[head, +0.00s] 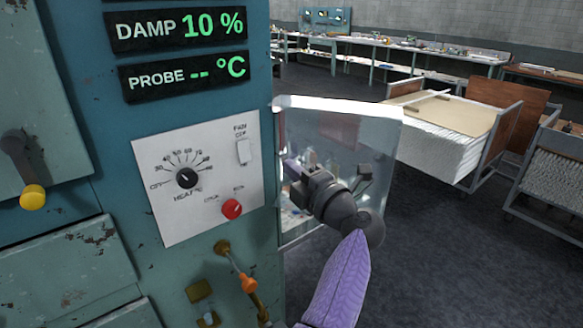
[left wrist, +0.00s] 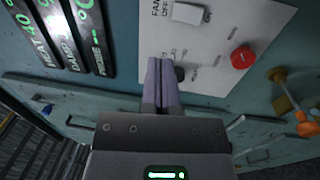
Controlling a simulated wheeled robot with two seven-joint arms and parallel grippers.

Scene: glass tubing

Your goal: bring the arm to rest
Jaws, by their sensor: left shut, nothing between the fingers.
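My left gripper (head: 297,172) is in front of the glass-like sheet at the right edge of the teal cabinet, with my arm below it. In the head view it is small, dark and partly hard to make out. In the left wrist view its two purple-grey fingers (left wrist: 163,72) are shut together with nothing between them. They point toward the white control panel (head: 158,222) and partly cover the black heat knob (left wrist: 180,74). In the head view the gripper is apart from the heat knob (head: 187,179) and the red knob (head: 232,209). My right gripper is not in view.
The clear sheet (head: 350,112) stands out from the cabinet side (head: 85,180). An orange-handled valve (head: 248,284) is below the panel, and a yellow-ended lever (head: 33,196) is at left. Open dark floor (head: 440,250) lies right, before a loaded cart (head: 435,140) and benches.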

